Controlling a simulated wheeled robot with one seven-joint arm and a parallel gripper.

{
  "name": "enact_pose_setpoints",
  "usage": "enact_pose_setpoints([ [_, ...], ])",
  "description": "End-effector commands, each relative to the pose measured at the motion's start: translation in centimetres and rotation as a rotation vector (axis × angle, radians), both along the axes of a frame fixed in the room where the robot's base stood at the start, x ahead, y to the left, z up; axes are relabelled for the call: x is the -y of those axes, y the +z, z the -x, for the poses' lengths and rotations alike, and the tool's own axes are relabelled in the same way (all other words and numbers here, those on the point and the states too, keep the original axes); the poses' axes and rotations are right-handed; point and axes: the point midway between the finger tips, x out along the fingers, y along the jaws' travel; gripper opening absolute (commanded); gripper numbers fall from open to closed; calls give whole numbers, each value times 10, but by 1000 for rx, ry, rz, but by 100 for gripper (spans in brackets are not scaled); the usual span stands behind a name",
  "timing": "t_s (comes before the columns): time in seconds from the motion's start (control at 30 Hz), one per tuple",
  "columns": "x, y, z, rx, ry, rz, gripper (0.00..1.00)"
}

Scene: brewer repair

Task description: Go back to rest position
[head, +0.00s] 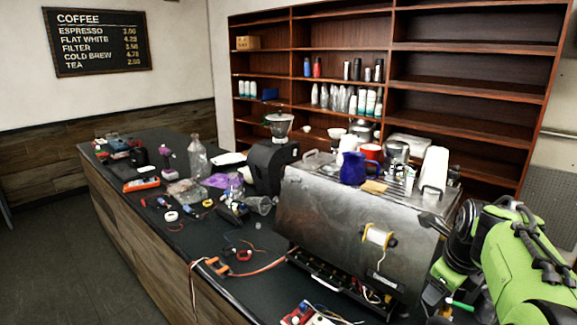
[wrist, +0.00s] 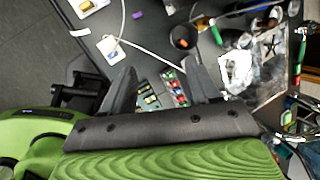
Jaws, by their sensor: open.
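My gripper shows in the wrist view (wrist: 160,88) with its two dark fingers spread apart. Nothing is between the fingertips; the counter and small items show beyond them. In the head view my green arm is at the lower right, beside the right end of the steel coffee machine (head: 335,215). The gripper's fingertips cannot be made out clearly there.
Brown shelves (head: 465,75) stand behind. Floor (head: 60,240) is free at the left. Small colored parts (wrist: 172,85) lie beyond my fingers.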

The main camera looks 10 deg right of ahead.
Motion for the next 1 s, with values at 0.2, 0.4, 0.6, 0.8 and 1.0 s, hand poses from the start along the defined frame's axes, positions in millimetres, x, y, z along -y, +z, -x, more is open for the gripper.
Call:
enact_pose_setpoints([
  [0.2, -103, 20, 40, -96, 773, 302, 60],
  [0.4, -171, 18, 98, -150, 1473, 586, 60],
  [0.6, -211, -2, 158, -162, 2116, 880, 60],
  [0.8, -223, -18, 185, -154, 2427, 1043, 60],
  [1.0, -223, -19, 186, -156, 2446, 1052, 60],
])
